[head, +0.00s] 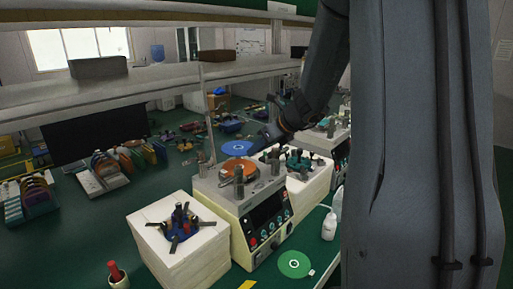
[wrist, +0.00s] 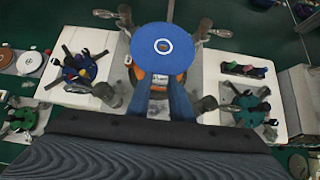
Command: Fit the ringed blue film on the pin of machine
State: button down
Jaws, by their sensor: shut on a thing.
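The ringed blue film (head: 236,148) is a flat blue disc with a white ring at its centre; it also shows in the wrist view (wrist: 163,38). My gripper (wrist: 160,86) is shut on the film's near edge, with its two blue fingers reaching under the disc. The machine (head: 245,218) is a cream unit with a control panel and an orange plate (head: 238,171) on top. The film is held flat, above or behind the plate in the head view, and covers most of the plate in the wrist view. I cannot make out the pin.
Metal posts (head: 239,185) stand around the plate. White blocks with a blue fixture (head: 181,222) and a teal fixture (head: 299,161) flank the machine. A green ringed disc (head: 295,264) and a white bottle (head: 329,225) are in front. A shelf (head: 150,80) runs above.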

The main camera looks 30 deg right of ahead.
jog(key=shift+f+b, duration=2.15)
jog(key=shift+f, duration=0.5)
jog(key=shift+f+b, duration=0.85)
jog(key=shift+f, duration=0.25)
jog(key=c, duration=1.5)
grip_release()
jog(key=shift+r, duration=0.1)
jog(key=v, duration=0.7)
jog(key=shift+s+d+r+b, duration=0.1)
jog(key=shift+s+r+b, duration=0.15)
jog(key=shift+s+b, duration=0.05)
